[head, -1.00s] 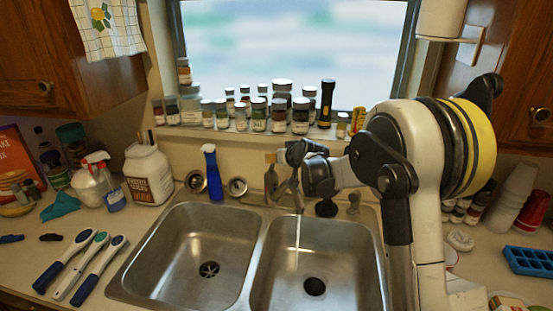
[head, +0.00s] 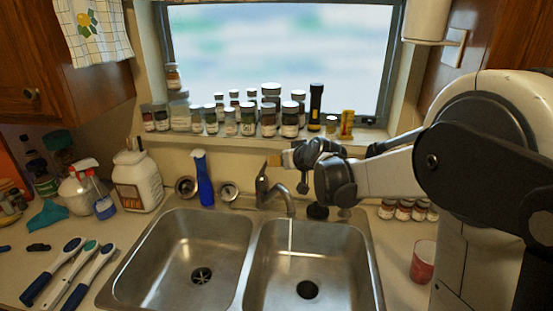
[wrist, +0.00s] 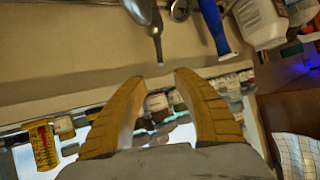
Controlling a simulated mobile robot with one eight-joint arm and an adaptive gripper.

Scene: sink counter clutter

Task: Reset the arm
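My arm (head: 470,150) reaches in from the right, above the right part of the counter. My gripper (head: 275,160) is behind the double sink, in front of the sill and close to the faucet (head: 265,190) in the picture. In the wrist view, its two tan fingers (wrist: 158,78) stand apart with a clear gap and nothing held between them. Sill jars (wrist: 158,102) show beyond the gap.
Brushes (head: 70,270) lie at left. A red cup (head: 423,262) stands near my arm.

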